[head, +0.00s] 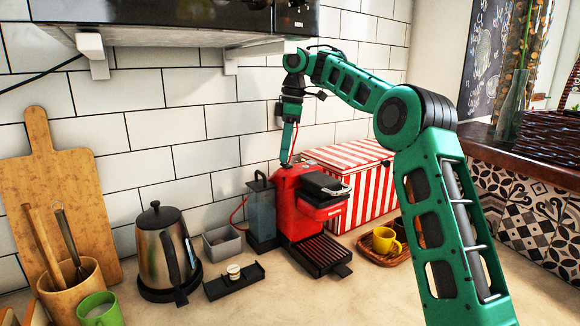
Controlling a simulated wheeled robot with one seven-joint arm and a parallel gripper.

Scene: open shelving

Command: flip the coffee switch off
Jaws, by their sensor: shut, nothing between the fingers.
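The red coffee machine (304,203) stands on the counter against the tiled wall, with a black lever on top and a dark drip tray in front. My green arm reaches over from the right. My gripper (285,163) points down at the back left of the machine's top and is shut and empty. Its tip is at or just above the top edge; I cannot tell whether it touches. The coffee switch is not distinguishable, being too small or hidden near the gripper tip.
A steel kettle (160,245), a grey box (222,244) and a black stand (234,281) are left of the machine. A dark hood (170,22) hangs above.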

